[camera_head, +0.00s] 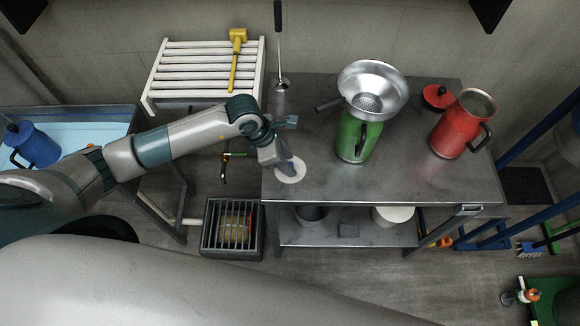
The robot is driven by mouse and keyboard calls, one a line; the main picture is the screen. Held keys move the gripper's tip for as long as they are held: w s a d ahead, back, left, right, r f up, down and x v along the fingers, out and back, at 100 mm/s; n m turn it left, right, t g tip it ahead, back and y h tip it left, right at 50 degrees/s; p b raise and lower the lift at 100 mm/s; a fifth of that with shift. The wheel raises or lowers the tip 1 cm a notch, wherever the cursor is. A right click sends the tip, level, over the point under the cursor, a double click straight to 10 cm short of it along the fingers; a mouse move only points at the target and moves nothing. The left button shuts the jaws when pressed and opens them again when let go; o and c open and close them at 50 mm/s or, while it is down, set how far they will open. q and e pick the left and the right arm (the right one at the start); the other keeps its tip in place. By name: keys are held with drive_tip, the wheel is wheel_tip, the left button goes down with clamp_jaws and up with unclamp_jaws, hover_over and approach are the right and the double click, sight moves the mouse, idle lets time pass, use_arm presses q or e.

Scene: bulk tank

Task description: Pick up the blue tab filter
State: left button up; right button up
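A round white disc (291,176), which looks like a filter, lies flat on the metal table (325,182) near its left edge. My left gripper (286,166) points down right over the disc and covers part of it. No blue tab is clearly visible; the gripper may hide it. I cannot tell whether the fingers are open or shut, or whether they touch the disc. My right gripper is out of view.
A green can (352,140) with a metal strainer funnel (372,88) on top stands right of the disc. A red jug (461,125) and its red lid (437,96) are farther right. A white slatted rack (190,72) holds a yellow mallet (235,60) behind my arm.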

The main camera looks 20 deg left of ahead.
use_arm(q)
clamp_jaws()
drive_tip(key=shift+r, duration=0.15)
wheel_tip(320, 180, up, 10)
drive_tip(key=b, duration=0.3)
drive_tip(key=shift+b, duration=0.3)
idle(0.5)
